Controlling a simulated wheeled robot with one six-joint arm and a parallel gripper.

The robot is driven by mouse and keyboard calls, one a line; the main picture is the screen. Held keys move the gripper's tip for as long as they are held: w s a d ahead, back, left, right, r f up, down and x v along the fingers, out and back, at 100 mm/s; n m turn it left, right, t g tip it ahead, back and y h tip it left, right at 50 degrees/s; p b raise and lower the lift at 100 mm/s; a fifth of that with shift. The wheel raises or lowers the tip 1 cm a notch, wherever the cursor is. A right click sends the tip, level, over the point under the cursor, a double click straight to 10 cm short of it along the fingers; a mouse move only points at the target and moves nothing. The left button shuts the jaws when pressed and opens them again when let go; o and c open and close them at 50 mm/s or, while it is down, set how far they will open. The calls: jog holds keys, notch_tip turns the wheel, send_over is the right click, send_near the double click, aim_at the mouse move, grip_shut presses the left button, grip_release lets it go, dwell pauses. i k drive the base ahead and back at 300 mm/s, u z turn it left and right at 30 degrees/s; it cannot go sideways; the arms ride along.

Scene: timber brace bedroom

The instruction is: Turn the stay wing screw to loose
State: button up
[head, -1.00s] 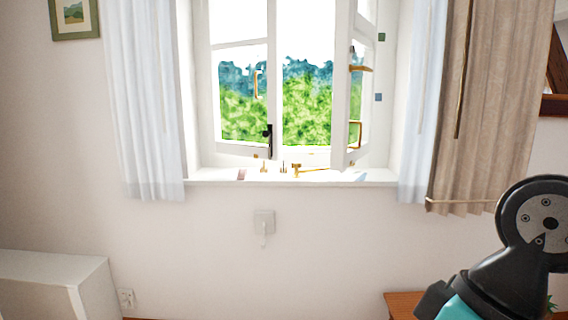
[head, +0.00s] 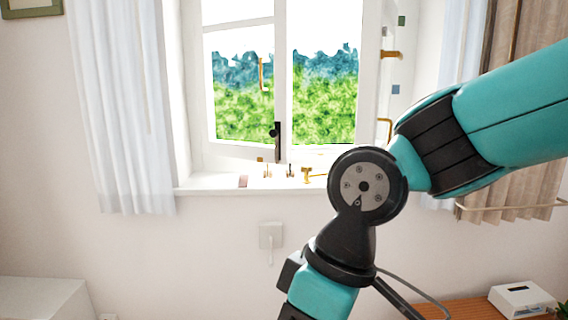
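The window (head: 275,80) has two white casements above a white sill (head: 215,186). A small brass fitting (head: 307,174) with a raised cross-shaped top stands on the sill right of centre. It looks like the stay wing screw, but it is too small to tell how it is turned. A thin brass bar runs right from it and is then hidden behind my arm. My arm crosses in front of the wall and the sill's right part. My gripper is outside the picture, below the bottom edge or hidden.
A black handle (head: 277,141) sits on the middle window frame. Curtains hang at both sides. A grey wall box (head: 270,236) is under the sill. A white box (head: 522,299) lies on a wooden surface (head: 462,309) at lower right. A white cabinet (head: 45,303) stands at lower left.

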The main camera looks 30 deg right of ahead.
aim_at(306, 169)
jog(key=z, duration=0.2)
jog(key=i, duration=0.9)
jog(key=z, duration=0.35)
